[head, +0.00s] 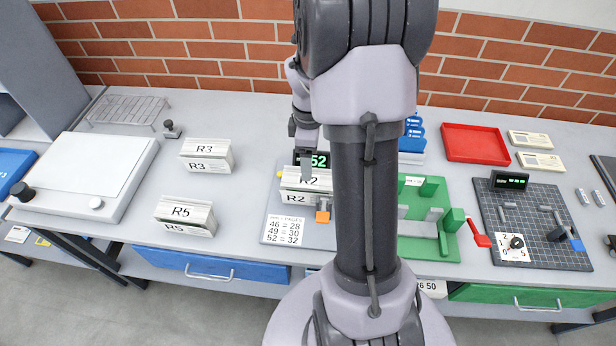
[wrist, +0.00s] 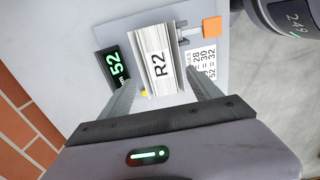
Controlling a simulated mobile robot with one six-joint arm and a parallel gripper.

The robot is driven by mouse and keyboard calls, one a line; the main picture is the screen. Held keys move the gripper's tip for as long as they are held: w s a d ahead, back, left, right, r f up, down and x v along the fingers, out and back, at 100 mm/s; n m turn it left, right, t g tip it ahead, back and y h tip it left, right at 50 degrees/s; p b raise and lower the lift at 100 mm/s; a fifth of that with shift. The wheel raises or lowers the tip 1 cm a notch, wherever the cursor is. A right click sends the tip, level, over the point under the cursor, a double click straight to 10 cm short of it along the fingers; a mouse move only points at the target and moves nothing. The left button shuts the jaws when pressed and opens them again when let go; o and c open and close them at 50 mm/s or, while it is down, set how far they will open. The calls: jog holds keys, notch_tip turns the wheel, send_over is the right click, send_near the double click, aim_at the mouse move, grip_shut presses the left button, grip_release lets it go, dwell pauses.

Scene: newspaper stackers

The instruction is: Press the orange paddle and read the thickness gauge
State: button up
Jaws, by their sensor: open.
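The orange paddle (head: 322,216) is at the front of the gauge plate (head: 272,229); it also shows in the wrist view (wrist: 212,27). The gauge's dark display (head: 320,160) reads 52 in green, also in the wrist view (wrist: 116,64). A paper stack labelled R2 (head: 300,196) sits on the plate between display and paddle. A card (head: 283,230) lists 46 = 28, 49 = 30 and 52 = 32. My gripper (wrist: 160,84) is open, its fingers on either side of the R2 stack's near end. I cannot tell whether they touch it. Nothing visible touches the paddle.
Stacks R3 (head: 207,156) and R5 (head: 186,215) stand to the left, with clear table around them. A green fixture (head: 430,244) and a dark gridded board (head: 545,253) lie to the right. A red tray (head: 474,143) is at the back right. My arm hides part of the middle.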

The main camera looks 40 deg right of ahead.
aim_at(309, 191)
notch_tip(309, 191, down, 15)
jog(key=b, duration=0.3)
jog(key=shift+b, duration=0.4)
grip_shut()
grip_release()
jog(key=shift+r, duration=0.1)
notch_tip(309, 191, up, 17)
jog(key=p, duration=0.5)
jog(key=shift+r, duration=0.2)
